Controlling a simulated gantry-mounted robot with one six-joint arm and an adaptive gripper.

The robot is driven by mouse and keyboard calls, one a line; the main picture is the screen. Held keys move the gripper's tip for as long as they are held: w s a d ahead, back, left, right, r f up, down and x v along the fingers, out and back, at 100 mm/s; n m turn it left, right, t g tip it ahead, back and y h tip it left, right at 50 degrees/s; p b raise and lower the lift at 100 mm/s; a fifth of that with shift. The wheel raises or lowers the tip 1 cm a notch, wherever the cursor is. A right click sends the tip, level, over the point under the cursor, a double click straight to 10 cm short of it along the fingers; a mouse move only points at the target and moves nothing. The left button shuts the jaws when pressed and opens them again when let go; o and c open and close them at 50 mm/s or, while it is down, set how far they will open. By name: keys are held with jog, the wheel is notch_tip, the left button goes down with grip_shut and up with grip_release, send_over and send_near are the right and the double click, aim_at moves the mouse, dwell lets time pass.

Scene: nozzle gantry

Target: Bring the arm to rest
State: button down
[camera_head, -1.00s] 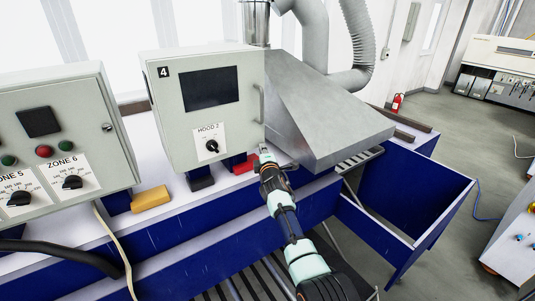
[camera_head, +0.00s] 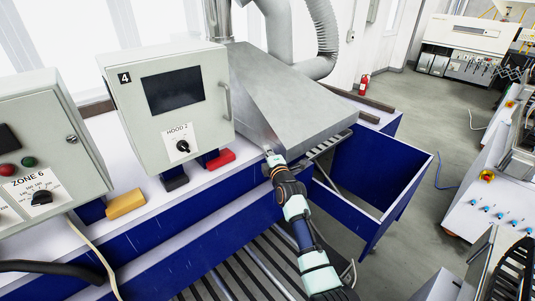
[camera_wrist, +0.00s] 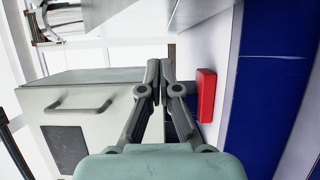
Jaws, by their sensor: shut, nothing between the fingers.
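My gripper (camera_wrist: 160,72) shows in the wrist view with its two grey fingers together and nothing between them. In the head view my gripper (camera_head: 268,152) is at the end of my extended arm, at the front edge of the sloped metal hood and to the right of the red block. The wrist view shows the grey control box (camera_wrist: 85,100) to the left of the fingers and the red block (camera_wrist: 206,95) to their right. The fingers appear apart from both. The exact gap between gripper and hood cannot be told.
The HOOD 2 control box (camera_head: 175,105), sloped hood (camera_head: 300,100) and ZONE 6 box (camera_head: 50,150) stand along the blue bench. A yellow block (camera_head: 125,203) and red block (camera_head: 220,159) lie on its ledge. An open blue bin (camera_head: 375,185) is at right.

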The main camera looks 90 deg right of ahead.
jog(key=shift+r, duration=0.1)
dwell(0.3)
jog(key=w+a+t+y, duration=0.55)
jog(key=w+a, duration=1.35)
jog(key=w, duration=0.4)
jog(key=w+a+t+y, duration=0.1)
jog(key=w+a, duration=0.3)
jog(key=a, duration=0.3)
jog(key=w+a+t+y, duration=0.1)
jog(key=w+a+y, duration=0.15)
jog(key=a, duration=0.45)
jog(key=w+a+m+y, duration=0.1)
jog(key=w+a+y, duration=0.15)
jog(key=a, duration=1.25)
jog(key=s+a+m+y, duration=0.1)
jog(key=s+a, duration=0.3)
jog(key=a, duration=0.8)
jog(key=s+a+r+m+y, duration=0.1)
jog(key=s+a+y, duration=0.3)
jog(key=a, duration=0.9)
jog(key=shift+a+m+y, duration=0.2)
jog(key=shift+m+y, duration=0.1)
jog(key=shift+y, duration=0.05)
